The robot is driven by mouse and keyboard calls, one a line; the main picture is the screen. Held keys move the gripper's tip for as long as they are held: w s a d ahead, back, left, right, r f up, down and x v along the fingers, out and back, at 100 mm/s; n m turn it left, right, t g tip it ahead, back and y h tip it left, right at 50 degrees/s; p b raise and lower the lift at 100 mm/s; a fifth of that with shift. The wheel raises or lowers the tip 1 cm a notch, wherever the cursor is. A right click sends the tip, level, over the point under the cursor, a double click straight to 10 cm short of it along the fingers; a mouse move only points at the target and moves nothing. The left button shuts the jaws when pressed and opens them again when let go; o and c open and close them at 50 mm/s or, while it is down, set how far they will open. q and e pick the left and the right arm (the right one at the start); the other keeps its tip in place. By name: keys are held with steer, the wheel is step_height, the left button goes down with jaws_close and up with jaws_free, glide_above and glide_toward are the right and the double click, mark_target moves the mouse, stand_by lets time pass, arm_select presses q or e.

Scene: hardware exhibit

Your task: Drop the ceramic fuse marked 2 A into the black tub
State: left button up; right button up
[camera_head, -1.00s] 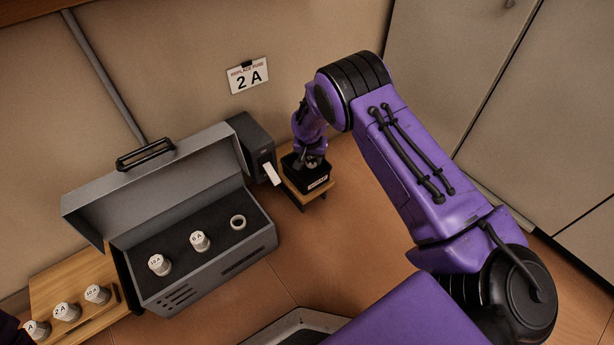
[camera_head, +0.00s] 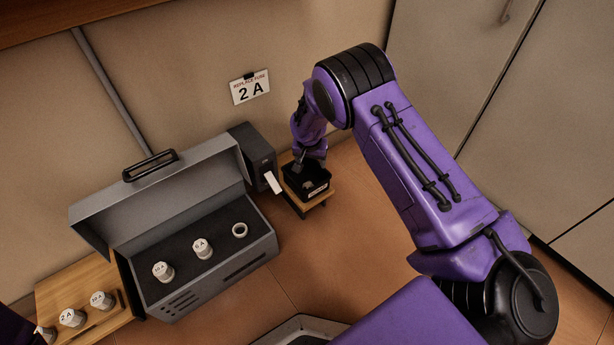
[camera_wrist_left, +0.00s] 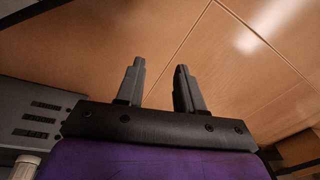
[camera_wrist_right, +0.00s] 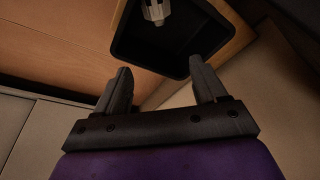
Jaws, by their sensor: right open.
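The black tub (camera_head: 318,190) stands on a small wooden stand beside the grey case. In the right wrist view a pale fuse (camera_wrist_right: 155,10) is inside the tub (camera_wrist_right: 195,42); its mark cannot be read. My right gripper (camera_wrist_right: 160,72) is open and empty at the tub's near edge; in the head view it is at the tub's back-left side (camera_head: 302,158). A fuse marked 2 A (camera_head: 71,317) stands on the wooden rack at lower left. My left gripper (camera_wrist_left: 160,65) is open and empty above the floor.
The open grey case (camera_head: 210,270) holds two marked fuses (camera_head: 163,271) (camera_head: 202,248) and an empty pale ring (camera_head: 239,230). Other fuses flank the 2 A one on the rack (camera_head: 95,277). The floor right of the tub is clear.

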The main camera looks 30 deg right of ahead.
arm_select(q)
steer(key=w+r+n+t+p, duration=0.1)
steer(key=w+r+n+t+y+p, duration=0.1)
steer(key=r, duration=0.1)
steer(key=shift+w+a, duration=0.35)
arm_select(e)
steer(key=v, duration=0.6)
